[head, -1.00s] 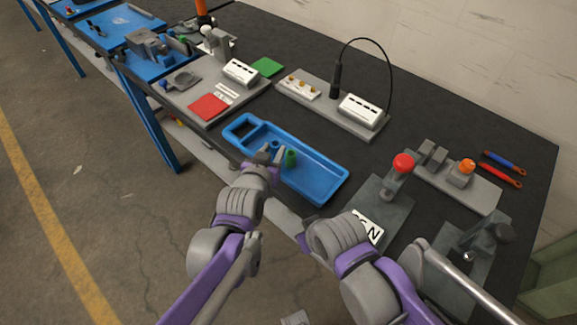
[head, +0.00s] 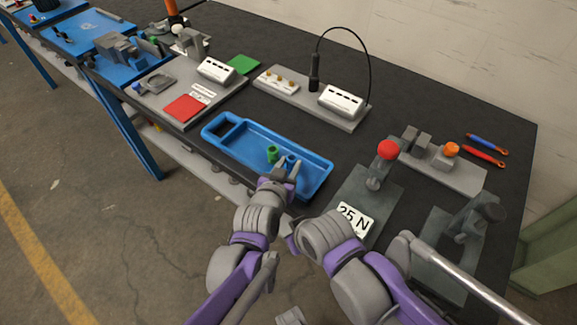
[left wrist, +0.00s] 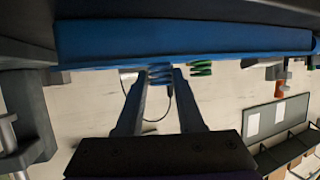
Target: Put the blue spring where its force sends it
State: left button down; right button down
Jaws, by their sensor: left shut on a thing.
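The blue spring (head: 291,160) is between the fingers of my left gripper (head: 286,170), at the blue tray (head: 318,186). The left wrist view also shows the blue spring (left wrist: 160,73) between the two fingertips, by the tray (left wrist: 190,45). My left gripper is shut on it. I cannot tell whether the spring still touches the tray floor. A green spring (head: 271,153) stands in the tray just left of the gripper. My right arm reaches in at the lower middle; its fingers cannot be made out.
A lever press (head: 388,151) with a red ball and a "25 N" plate (head: 354,220) stands right of the tray. A fixture (head: 470,230) and two wrenches (head: 485,150) are farther right.

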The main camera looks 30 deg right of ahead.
pick_arm(q)
jog(key=shift+f, duration=0.25)
jog(key=c, duration=1)
grip_release()
jog(key=shift+f, duration=0.1)
jog(key=o, duration=0.5)
jog(key=shift+r, duration=0.2)
jog(key=shift+s+a+r, duration=0.15)
jog(key=shift+a, duration=0.05)
jog(key=p+v, duration=0.1)
jog(key=v, duration=1)
jog(key=shift+s+a, duration=0.15)
jog(key=shift+a, duration=0.05)
jog(key=shift+a, duration=0.1)
